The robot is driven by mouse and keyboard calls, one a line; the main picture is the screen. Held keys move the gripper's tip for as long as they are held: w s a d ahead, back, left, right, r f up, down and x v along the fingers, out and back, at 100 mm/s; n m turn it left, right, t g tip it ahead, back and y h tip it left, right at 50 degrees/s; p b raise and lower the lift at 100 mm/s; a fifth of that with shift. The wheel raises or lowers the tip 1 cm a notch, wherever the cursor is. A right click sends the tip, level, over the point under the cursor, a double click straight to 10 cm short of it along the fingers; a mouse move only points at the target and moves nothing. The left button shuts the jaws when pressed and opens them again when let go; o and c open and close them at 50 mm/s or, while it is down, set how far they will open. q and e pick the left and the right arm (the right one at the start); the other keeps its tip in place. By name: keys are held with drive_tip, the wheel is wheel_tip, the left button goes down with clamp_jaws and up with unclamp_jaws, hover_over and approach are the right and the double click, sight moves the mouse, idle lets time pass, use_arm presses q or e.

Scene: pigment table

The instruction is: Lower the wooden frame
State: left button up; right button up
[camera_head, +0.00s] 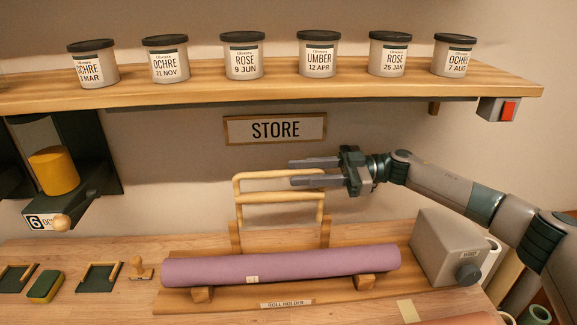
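The wooden frame (238,206), a pale loop with a top bar and a second crossbar, stands raised and roughly upright behind the purple roll. Its lower ends meet two wooden uprights at the roll holder. My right gripper (290,172) comes in from the right at the frame's top right corner. Its two dark fingers are parted, one above and one below the top bar, and some gap shows between them. Whether they touch the bar is hard to tell. My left gripper is not in view.
The purple roll (280,265) lies across the wooden roll holder (340,292) in front of the frame. A grey box with a dark knob (445,245) stands to the right. A shelf (270,91) with several labelled pots runs above. Small trays and a stamp (141,270) lie left.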

sight(288, 171)
drive_tip(key=shift+a+p, duration=0.45)
drive_tip(key=shift+a, duration=1.3)
clamp_jaws()
drive_tip(key=shift+s, duration=0.1)
drive_tip(key=shift+s, duration=0.1)
